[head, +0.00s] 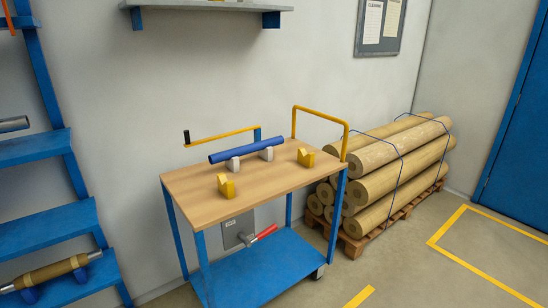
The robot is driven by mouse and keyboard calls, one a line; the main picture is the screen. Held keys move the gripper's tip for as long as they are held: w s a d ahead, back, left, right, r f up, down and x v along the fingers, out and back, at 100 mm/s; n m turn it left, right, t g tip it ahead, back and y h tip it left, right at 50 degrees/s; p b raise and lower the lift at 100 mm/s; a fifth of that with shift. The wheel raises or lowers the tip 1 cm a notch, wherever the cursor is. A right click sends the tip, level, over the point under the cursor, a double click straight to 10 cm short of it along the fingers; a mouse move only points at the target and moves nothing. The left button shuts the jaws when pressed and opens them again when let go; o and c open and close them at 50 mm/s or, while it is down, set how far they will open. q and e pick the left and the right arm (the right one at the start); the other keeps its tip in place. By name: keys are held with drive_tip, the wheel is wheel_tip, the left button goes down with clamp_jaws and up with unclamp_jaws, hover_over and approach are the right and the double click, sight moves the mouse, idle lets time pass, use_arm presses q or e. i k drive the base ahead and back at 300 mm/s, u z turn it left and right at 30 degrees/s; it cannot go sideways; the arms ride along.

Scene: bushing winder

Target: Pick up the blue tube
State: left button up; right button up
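The blue tube (246,146) lies across two pale grey supports (233,164) on the wooden top of the blue cart (190,180). It sits slightly tilted in the picture, its left end lower and its right end higher. Two yellow V-shaped blocks (226,186) stand apart from the tube on the same top, one in front and one to the right (305,158). Neither of my grippers shows in the head view.
A yellow handle (345,132) rises at the cart's right end, and a yellow bar (222,135) with a black grip runs behind the tube. Blue shelving (50,235) stands left. Strapped brown rolls (385,165) lie on a pallet at right. Floor at lower right is clear.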

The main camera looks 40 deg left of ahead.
sight(224, 156)
drive_tip(key=z, duration=0.2)
drive_tip(key=i, duration=2.35)
drive_tip(key=u, duration=1.2)
drive_tip(key=i, duration=0.75)
drive_tip(key=u, duration=0.95)
